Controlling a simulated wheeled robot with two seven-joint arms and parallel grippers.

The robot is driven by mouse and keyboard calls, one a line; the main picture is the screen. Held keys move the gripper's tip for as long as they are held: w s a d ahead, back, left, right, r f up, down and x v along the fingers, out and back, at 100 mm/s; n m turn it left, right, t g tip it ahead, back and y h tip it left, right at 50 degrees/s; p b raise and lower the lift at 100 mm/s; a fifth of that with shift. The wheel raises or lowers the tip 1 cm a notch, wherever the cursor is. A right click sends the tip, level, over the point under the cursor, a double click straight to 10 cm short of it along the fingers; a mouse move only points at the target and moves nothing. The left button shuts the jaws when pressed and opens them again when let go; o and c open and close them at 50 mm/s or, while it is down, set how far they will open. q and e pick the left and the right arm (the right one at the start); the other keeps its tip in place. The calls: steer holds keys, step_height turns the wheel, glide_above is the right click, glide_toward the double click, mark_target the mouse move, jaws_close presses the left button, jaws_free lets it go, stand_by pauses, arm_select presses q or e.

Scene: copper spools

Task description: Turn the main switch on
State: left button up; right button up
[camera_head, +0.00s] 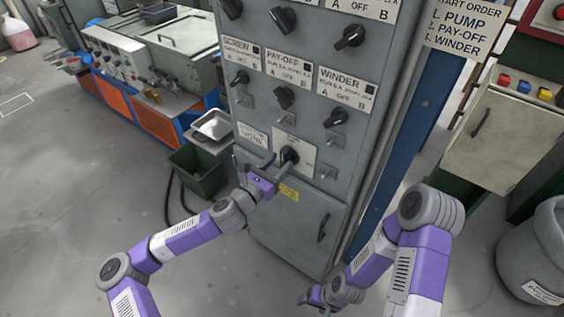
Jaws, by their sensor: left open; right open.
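The main switch (289,156) is a black rotary handle on a pale square plate, low on the front of the grey control cabinet (318,215). My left gripper (266,168) is open, just to the lower left of the switch handle. Its fingers point up toward the plate and cover part of the plate's lower left area. I cannot tell whether a finger touches the handle. My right gripper (306,297) is open and low in the picture, in front of the cabinet's base and well away from the switch.
Rows of black selector knobs (284,97) with SCREW, PAY-OFF and WINDER labels sit above the switch. A cabinet door handle (323,228) is below right. A green bin (200,172) stands left of the cabinet. Open floor (60,220) lies at the left.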

arm_select(q)
steer(key=shift+x, duration=1.05)
jaws_close()
